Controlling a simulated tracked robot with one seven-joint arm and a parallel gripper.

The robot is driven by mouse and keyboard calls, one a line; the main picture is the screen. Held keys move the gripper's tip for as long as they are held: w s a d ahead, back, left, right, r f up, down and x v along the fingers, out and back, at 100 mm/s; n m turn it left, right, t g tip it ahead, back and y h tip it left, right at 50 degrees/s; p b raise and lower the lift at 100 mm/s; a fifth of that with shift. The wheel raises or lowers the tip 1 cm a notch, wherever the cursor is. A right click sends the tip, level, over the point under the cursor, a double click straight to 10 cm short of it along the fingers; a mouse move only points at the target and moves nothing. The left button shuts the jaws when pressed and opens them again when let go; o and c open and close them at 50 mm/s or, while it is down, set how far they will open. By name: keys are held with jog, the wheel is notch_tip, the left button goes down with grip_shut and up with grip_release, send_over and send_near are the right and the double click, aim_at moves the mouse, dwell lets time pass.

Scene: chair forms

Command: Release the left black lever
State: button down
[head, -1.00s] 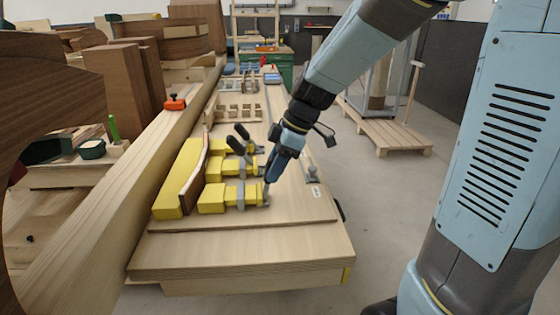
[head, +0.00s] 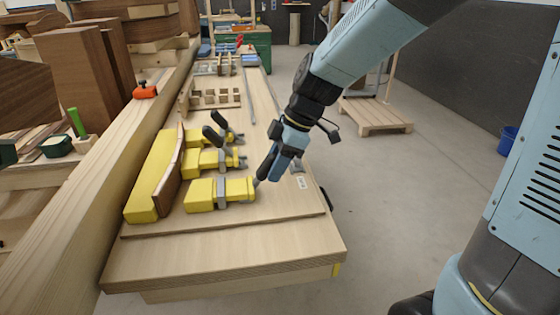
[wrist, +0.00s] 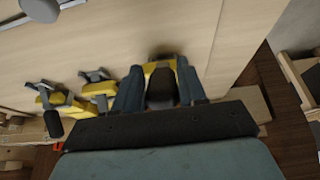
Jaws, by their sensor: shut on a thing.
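Three yellow clamp blocks with grey metal fittings stand in a row on the wooden board in the head view: the nearest (head: 203,195), the middle (head: 200,163) and the far one (head: 193,140). My gripper (head: 262,179) is at the right end of the nearest clamp. In the wrist view my gripper (wrist: 160,90) has its fingers on both sides of a dark lever (wrist: 162,87), shut on it. The other two clamps (wrist: 100,88) show to the left there. In the head view the held lever is mostly hidden by the fingers.
A curved brown wooden strip (head: 168,185) runs along the clamps' left side. A long pale beam (head: 90,195) lies left of the bench. A slotted wooden rack (head: 215,97) is farther back. The floor right of the bench is clear up to a pallet (head: 376,115).

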jog(key=shift+f, duration=0.1)
dwell(0.3)
jog(key=c, duration=0.7)
grip_release()
jog(key=shift+a, duration=0.1)
jog(key=v, duration=1.3)
jog(key=shift+w+r, duration=0.1)
jog(key=shift+r, duration=0.2)
jog(key=s+d+m+t+h, duration=0.1)
jog(key=s+d+m+t, duration=0.1)
jog(key=s+d+m, duration=0.2)
jog(key=s+d+m+t+h, duration=0.2)
jog(key=s+d+m, duration=0.1)
jog(key=d+m, duration=0.6)
jog(key=s+d+m+t+h, duration=0.2)
jog(key=s+d+m, duration=0.2)
jog(key=d+m, duration=0.3)
jog(key=shift+s+d+f, duration=0.15)
jog(key=shift+s+d, duration=0.05)
jog(key=shift+s, duration=0.15)
